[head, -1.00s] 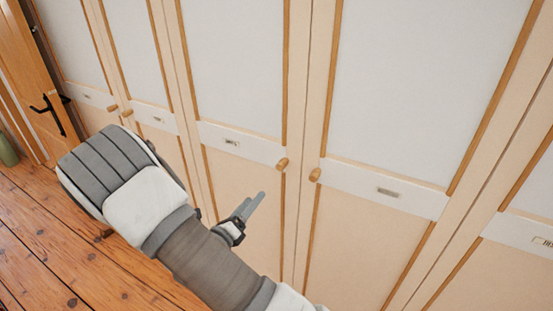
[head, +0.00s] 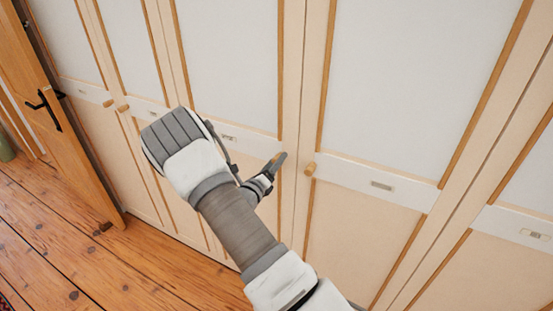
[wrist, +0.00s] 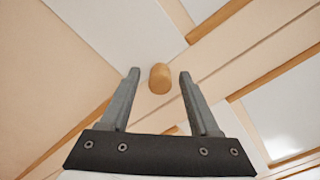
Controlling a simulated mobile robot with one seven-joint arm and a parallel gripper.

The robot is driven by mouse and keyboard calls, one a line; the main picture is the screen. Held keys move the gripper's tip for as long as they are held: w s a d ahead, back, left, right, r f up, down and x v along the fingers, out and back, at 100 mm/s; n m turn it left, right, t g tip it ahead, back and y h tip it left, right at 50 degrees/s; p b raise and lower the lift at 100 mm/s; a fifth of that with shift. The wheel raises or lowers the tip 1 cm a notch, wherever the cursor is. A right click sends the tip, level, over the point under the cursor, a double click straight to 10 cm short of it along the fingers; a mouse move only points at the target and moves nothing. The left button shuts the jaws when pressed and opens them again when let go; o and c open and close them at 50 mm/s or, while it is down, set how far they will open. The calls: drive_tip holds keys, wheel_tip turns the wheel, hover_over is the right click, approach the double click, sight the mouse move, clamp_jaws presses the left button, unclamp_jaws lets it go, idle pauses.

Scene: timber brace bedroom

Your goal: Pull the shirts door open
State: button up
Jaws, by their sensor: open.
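A row of cream wardrobe doors with pale upper panels, wooden trim and white label bands fills the head view. The small labels are too small to read, so I cannot tell which door is the shirts door. My gripper (head: 277,164) is open in front of the right edge of one door (head: 230,60), and it hides that door's knob in the head view. In the wrist view a round wooden knob (wrist: 160,78) shows between the two open fingertips, with a gap on each side. The doors in view look shut.
A neighbouring knob (head: 310,169) sits just right of my gripper, on the adjacent door (head: 420,80). Further knobs (head: 123,108) are at the left. A wooden room door with a black handle (head: 42,106) stands at the far left. The plank floor (head: 110,270) is clear below.

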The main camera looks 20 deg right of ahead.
drive_tip(key=shift+w+d, duration=0.3)
drive_tip(key=shift+d, duration=0.05)
clamp_jaws()
idle(1.3)
